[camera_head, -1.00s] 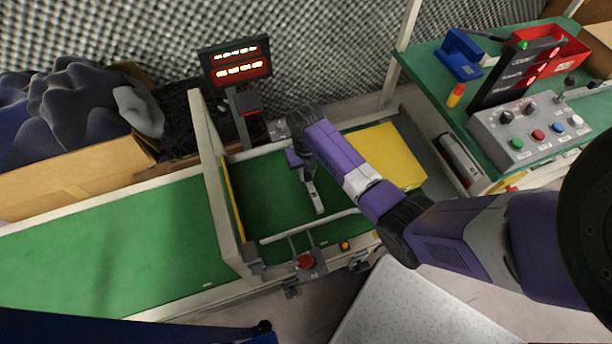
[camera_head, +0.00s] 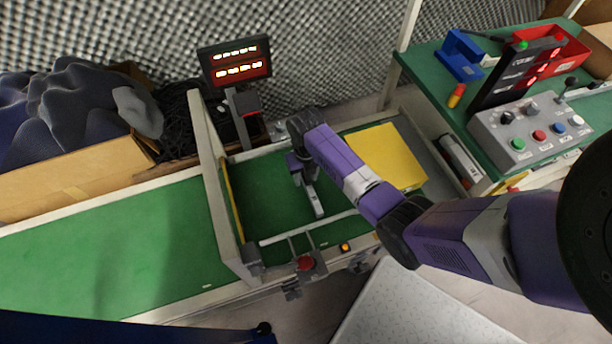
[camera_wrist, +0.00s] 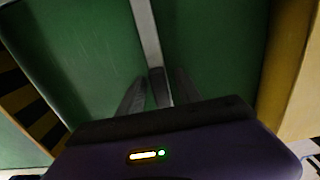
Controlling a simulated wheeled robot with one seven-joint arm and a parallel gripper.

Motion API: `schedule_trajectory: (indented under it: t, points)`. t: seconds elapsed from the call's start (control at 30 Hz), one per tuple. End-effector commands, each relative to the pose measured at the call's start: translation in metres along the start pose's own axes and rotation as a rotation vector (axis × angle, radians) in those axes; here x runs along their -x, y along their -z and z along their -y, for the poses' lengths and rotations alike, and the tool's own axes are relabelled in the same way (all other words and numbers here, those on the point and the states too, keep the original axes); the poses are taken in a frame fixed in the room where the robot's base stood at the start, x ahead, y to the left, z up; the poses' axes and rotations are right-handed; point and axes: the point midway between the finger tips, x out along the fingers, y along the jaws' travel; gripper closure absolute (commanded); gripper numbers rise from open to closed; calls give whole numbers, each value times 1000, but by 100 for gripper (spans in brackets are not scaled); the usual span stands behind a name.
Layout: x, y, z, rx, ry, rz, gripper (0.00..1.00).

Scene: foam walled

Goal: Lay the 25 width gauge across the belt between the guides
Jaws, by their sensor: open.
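A slim grey bar, which looks like the width gauge (camera_wrist: 147,30), lies on the green belt (camera_wrist: 210,45) in the wrist view. In the head view the gauge (camera_head: 315,203) runs from under my gripper toward the near pale guide rail (camera_head: 305,229). Its far end is hidden by my arm. My gripper (camera_wrist: 161,76) is open, with one finger on each side of the bar. In the head view my gripper (camera_head: 302,178) is low over the belt and partly hidden by my wrist. I cannot read any number on the bar.
A pale upright frame (camera_head: 212,170) crosses the belt at left. A yellow panel (camera_head: 387,157) lies at right. A display (camera_head: 235,62) stands behind. A red button (camera_head: 305,263) is on the near edge. A control box (camera_head: 530,125) is on the green bench. The left belt is clear.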

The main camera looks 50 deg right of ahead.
Motion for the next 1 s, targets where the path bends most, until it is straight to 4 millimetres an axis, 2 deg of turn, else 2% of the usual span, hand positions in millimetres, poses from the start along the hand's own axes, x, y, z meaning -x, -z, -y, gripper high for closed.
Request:
schedule_trajectory:
  t: [0.17, 0.6, 0.8, 1.0]
  points:
    - [18, -1, 0, 0, -1, 2, 59]
    - [102, -1, 0, 0, 0, 3, 59]
    - [120, 0, 0, 0, 0, 1, 59]
    - [123, 0, 0, 0, 0, 0, 59]
